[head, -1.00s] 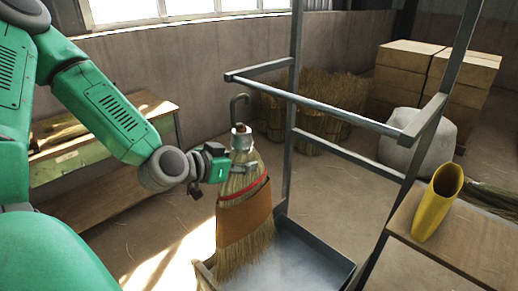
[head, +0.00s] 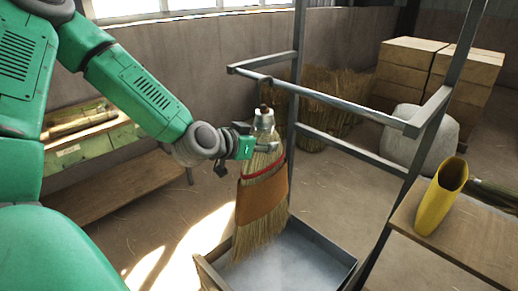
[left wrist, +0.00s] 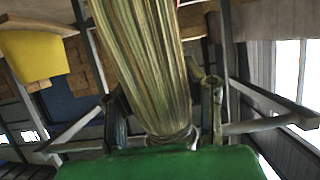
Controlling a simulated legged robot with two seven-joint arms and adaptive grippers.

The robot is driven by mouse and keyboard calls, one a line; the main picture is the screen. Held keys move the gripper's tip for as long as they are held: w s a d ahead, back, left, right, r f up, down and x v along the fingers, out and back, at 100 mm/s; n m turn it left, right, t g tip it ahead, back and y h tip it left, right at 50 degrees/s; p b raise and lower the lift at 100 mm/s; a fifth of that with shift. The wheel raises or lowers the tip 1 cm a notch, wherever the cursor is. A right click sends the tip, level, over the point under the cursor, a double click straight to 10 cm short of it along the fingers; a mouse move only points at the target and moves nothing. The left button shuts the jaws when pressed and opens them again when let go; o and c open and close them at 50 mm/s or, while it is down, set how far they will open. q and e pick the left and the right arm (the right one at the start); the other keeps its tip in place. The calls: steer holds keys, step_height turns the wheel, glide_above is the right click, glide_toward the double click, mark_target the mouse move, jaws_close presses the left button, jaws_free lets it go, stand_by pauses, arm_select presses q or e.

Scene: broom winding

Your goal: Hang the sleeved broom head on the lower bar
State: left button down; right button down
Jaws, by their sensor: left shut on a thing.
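The broom head (head: 251,228) hangs upright, bristles down, with a brown sleeve (head: 262,200) around it and a red band above. Its metal cap (head: 264,120) carries a dark hook, whose top meets the projecting front bar (head: 335,101) in the head view. I cannot tell whether the hook rests over that bar. A second bar (head: 345,151) runs lower between the frame's uprights. My left gripper (head: 268,147) is shut on the broom head just below the cap. In the left wrist view the bristles (left wrist: 150,60) fill the middle, between the fingers (left wrist: 165,120). My right gripper is out of view.
A grey metal tray (head: 325,250) lies below the broom head. A wooden table with a yellow sleeve-like tube (head: 440,197) stands at the right. Boxes (head: 412,70), a pale sack (head: 418,140) and straw bundles are behind the frame. A wooden bench (head: 120,187) stands at the left.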

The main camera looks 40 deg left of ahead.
arm_select(q)
steer(key=shift+w+a+f+b, duration=0.1)
steer(key=shift+w+b, duration=0.4)
steer(key=shift+w, duration=1)
steer(key=shift+w+d+b, duration=0.2)
steer(key=shift+w+b, duration=0.1)
steer(key=shift+w, duration=0.5)
steer(key=shift+w+d+b, duration=0.15)
steer(key=shift+w+b, duration=0.15)
steer(key=shift+w, duration=0.5)
steer(key=shift+f+b+x, duration=0.15)
steer(key=shift+b+x, duration=0.6)
steer(key=shift+x, duration=0.15)
steer(key=shift+f+b+x, duration=0.2)
steer(key=shift+b+x, duration=0.5)
steer(key=shift+x, duration=0.25)
steer(key=shift+s+a, duration=0.1)
steer(key=shift+s, duration=0.05)
steer(key=c, duration=1)
jaws_free()
steer(key=shift+o, duration=0.2)
